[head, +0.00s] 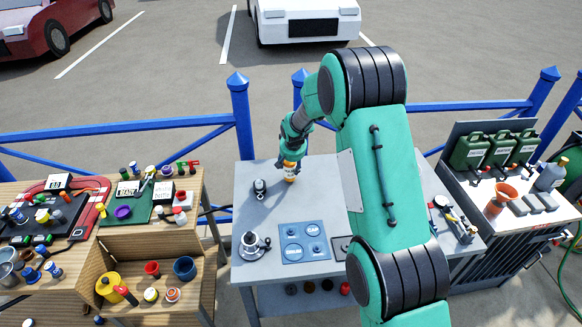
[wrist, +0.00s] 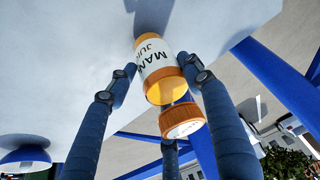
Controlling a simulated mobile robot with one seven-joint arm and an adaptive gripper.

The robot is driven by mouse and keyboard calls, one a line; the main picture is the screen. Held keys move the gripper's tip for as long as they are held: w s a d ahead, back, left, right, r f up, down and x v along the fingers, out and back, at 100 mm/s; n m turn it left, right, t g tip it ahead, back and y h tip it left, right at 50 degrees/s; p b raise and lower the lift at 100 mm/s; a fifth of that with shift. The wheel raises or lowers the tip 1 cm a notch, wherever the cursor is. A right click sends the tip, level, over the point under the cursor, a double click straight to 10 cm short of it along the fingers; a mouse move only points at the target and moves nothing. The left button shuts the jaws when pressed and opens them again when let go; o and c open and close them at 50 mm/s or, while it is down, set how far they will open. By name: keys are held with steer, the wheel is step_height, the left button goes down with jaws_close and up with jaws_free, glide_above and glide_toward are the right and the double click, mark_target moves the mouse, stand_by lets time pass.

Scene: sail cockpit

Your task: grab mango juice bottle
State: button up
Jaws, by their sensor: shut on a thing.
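The mango juice bottle (head: 289,172) is orange and white and stands at the grey table's back part in the head view. In the wrist view the bottle (wrist: 156,68) shows a white label with part of "MANGO JUICE" and an orange cap (wrist: 182,121) towards the camera. My gripper (head: 291,160) comes from above, and its blue fingers (wrist: 160,80) are shut on the bottle from its sides. The bottle's base is at or close to the table top; I cannot tell if it touches.
The grey table (head: 257,212) also holds a small black-and-white item (head: 259,188), a silver device (head: 250,246) and a blue panel (head: 305,242). A cluttered wooden bench (head: 150,243) stands left. Green canisters (head: 498,148) stand right. A blue railing (head: 240,115) runs behind.

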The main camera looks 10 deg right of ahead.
steer(key=s+r, duration=0.1)
steer(key=s, duration=0.7)
steer(key=s+d+r, duration=0.1)
steer(key=s+r, duration=0.1)
steer(key=s, duration=0.5)
steer(key=shift+s+d+r+p, duration=0.3)
steer(key=shift+s+p, duration=0.1)
steer(key=shift+p, duration=0.05)
